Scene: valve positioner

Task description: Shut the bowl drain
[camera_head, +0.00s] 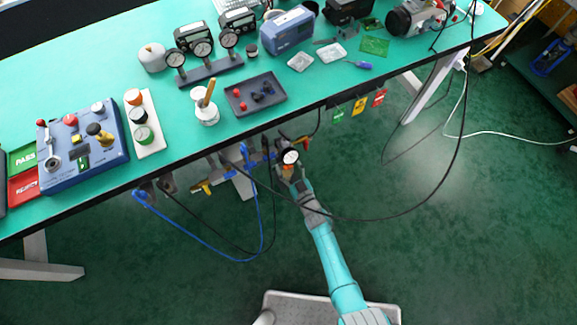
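A row of air fittings hangs below the front edge of the bench, with blue blocks (267,148), yellow-handled valves (204,187) and a red handle (302,141). A round white-faced gauge (290,157) is at its right part. My gripper (290,173) is at the end of my teal arm, just below the gauge. A small orange-yellow part shows between or beside its fingers. I cannot tell whether the fingers touch or hold it. The bowl and its drain cannot be made out; the gauge and my gripper cover that area.
A black cable loops around the right of my arm, and a blue hose (206,243) hangs at left. The green bench top (300,90) overhangs the fittings. Green, yellow and red tags (358,106) hang from its edge. The floor (430,240) at right is mostly clear.

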